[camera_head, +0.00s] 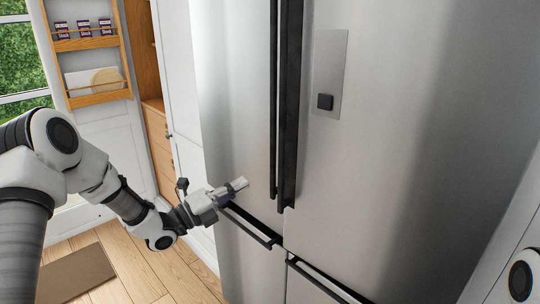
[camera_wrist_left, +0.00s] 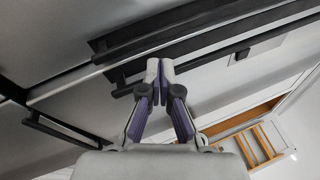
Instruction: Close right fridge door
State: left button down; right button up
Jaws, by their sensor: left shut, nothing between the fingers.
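The right fridge door (camera_head: 400,130) is brushed steel, with a small panel and a dark square in it. Its long black handle (camera_head: 291,110) runs beside the handle of the left fridge door (camera_head: 235,90). The right door looks nearly flush with the left one; I cannot tell if a small gap is left. My left gripper (camera_head: 242,184) is shut and empty, in front of the lower left door, left of the handles. My right gripper is out of view.
Lower drawers with black handles (camera_head: 250,228) sit under the doors. A white cabinet (camera_head: 176,90) and a wooden rack (camera_head: 95,97) with boxes stand at the left. The wooden floor (camera_head: 150,275) has a brown mat (camera_head: 78,274).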

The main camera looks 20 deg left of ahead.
pick_arm(q)
jog(key=s+d+r+n+y+p, duration=0.2)
jog(key=s+n+y+p, duration=0.3)
jog(key=s, duration=0.3)
jog(key=n+y+p, duration=0.1)
jog(key=n+p, duration=0.1)
jog(key=p, duration=0.2)
send_near(280, 162)
jog(key=p+x, duration=0.4)
jog(key=x, duration=0.2)
jog(key=shift+d+r+p, duration=0.15)
jog(key=shift+p, duration=0.15)
jog(key=shift+w+d, duration=0.15)
jog(key=shift+w, duration=0.35)
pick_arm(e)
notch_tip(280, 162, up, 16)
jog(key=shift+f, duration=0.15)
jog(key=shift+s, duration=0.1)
